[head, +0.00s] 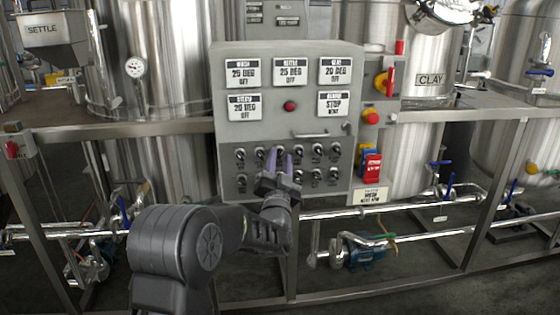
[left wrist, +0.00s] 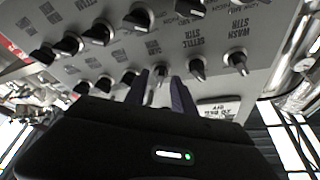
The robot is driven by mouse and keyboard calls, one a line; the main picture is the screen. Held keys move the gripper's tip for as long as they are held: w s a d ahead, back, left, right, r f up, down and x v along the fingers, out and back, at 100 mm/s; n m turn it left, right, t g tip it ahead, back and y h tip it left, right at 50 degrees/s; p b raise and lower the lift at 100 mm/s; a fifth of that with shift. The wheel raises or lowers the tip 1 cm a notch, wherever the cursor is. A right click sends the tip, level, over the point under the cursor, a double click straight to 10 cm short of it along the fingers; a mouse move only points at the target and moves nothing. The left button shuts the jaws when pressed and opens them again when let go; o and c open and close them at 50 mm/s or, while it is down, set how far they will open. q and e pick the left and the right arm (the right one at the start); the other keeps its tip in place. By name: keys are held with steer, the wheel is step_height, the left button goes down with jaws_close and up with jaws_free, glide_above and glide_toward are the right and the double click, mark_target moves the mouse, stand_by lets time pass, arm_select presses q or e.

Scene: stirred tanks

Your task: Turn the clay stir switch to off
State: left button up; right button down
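The control panel (head: 225,135) stands ahead with two rows of black rotary switches. The clay stir switch (left wrist: 161,72) appears to be the third from the right in the near row of the left wrist view, where the panel looks upside down; its small label is hard to read. My left gripper (head: 280,160) is open at the panel's upper switch row. In the left wrist view its two purple fingers (left wrist: 162,88) lie either side of that switch, with a gap between them. I cannot tell whether they touch it.
The settle stir switch (left wrist: 197,68) and wash stir switch (left wrist: 237,60) sit close beside it. Above are display cards, including a clay card (head: 335,72), a red button (head: 290,106) and a handle (head: 310,135). Steel tanks and pipes surround the panel.

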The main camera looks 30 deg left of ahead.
arm_select(q)
steer(key=shift+c, duration=0.3)
jaws_close()
stand_by(0.4)
steer(key=shift+f+n+b, duration=0.15)
steer(key=shift+n+b, duration=0.45)
steer(key=shift+b, duration=0.35)
steer(key=n+y+b, duration=0.1)
steer(key=n+b, duration=0.2)
steer(key=n+g+y+b, duration=0.1)
steer(key=n+y+b, duration=0.1)
steer(key=n, duration=0.1)
steer(key=n+g+y+b, duration=0.1)
steer(key=n+b, duration=0.2)
steer(key=shift+w+d+y+b, duration=0.15)
steer(key=shift+d+y+b, duration=0.1)
steer(key=shift+y+b, duration=0.1)
steer(key=n+g+y+b, duration=0.1)
steer(key=n, duration=0.2)
steer(key=shift+n, duration=0.4)
steer(key=shift+w+d+r+n+g+y+b, duration=0.15)
steer(key=shift+n+g+y+b, duration=0.2)
steer(key=shift+n+g, duration=0.35)
steer(key=shift+s+a+r+n+g+y+b, duration=0.1)
steer(key=shift+n+g+y+b, duration=0.25)
steer(key=shift+n, duration=0.65)
steer(key=shift+r, duration=0.1)
